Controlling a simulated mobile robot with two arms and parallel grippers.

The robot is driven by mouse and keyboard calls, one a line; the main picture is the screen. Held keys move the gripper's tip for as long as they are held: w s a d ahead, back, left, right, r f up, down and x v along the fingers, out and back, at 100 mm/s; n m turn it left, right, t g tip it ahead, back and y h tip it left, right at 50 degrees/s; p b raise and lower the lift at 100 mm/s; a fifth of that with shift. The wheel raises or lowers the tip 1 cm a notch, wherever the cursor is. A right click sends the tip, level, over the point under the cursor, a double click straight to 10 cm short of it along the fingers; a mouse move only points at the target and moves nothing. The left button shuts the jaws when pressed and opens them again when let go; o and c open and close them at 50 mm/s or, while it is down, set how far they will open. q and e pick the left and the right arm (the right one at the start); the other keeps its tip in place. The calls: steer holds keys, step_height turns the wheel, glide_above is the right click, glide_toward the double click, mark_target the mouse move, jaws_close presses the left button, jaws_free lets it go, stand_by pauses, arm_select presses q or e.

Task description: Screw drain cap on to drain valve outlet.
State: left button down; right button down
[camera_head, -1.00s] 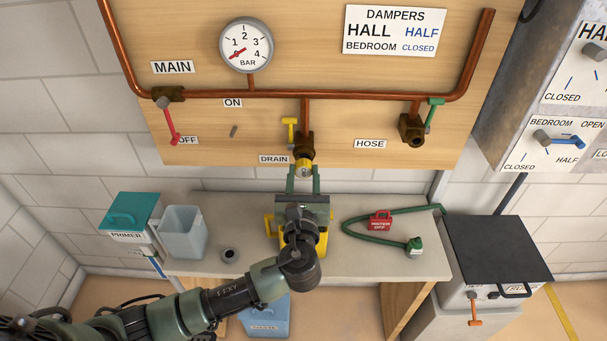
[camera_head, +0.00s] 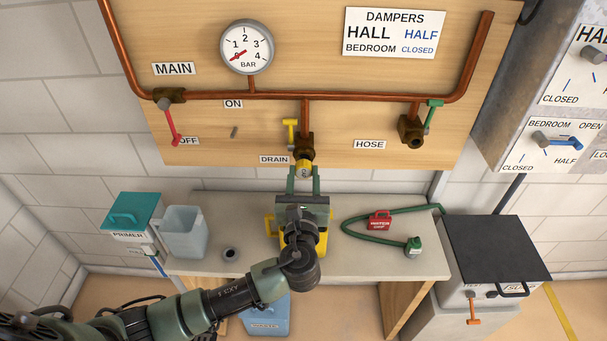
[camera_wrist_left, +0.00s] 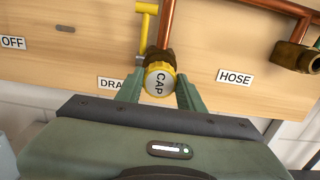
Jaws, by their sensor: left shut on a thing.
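The drain cap (camera_head: 304,170) is yellow with a pale face; in the left wrist view the cap (camera_wrist_left: 159,83) reads "CAP". It sits at the mouth of the brass drain valve outlet (camera_head: 303,147), below the yellow-handled valve (camera_head: 290,129). My left gripper (camera_head: 304,176) reaches up from below and is shut on the cap, one green finger on each side. In the left wrist view the cap appears against the brass outlet (camera_wrist_left: 158,60); how far it is threaded cannot be told. My right gripper is not in view.
The workbench (camera_head: 235,262) below holds a clear container (camera_head: 183,232), a small dark ring (camera_head: 230,255), a yellow object (camera_head: 270,225) behind my wrist and a green hose (camera_head: 350,229) with a red tag (camera_head: 380,220). The hose outlet (camera_head: 412,130) is at right.

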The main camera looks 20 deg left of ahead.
arm_select(q)
steer(key=shift+w, duration=0.15)
stand_by(0.4)
steer(key=shift+x, duration=1.05)
steer(key=c, duration=0.8)
jaws_free()
steer(key=shift+s+d+f, duration=0.1)
steer(key=shift+s+f, duration=0.05)
steer(key=shift+s, duration=0.2)
steer(key=b+v, duration=0.1)
steer(key=v, duration=0.6)
steer(key=shift+b, duration=0.4)
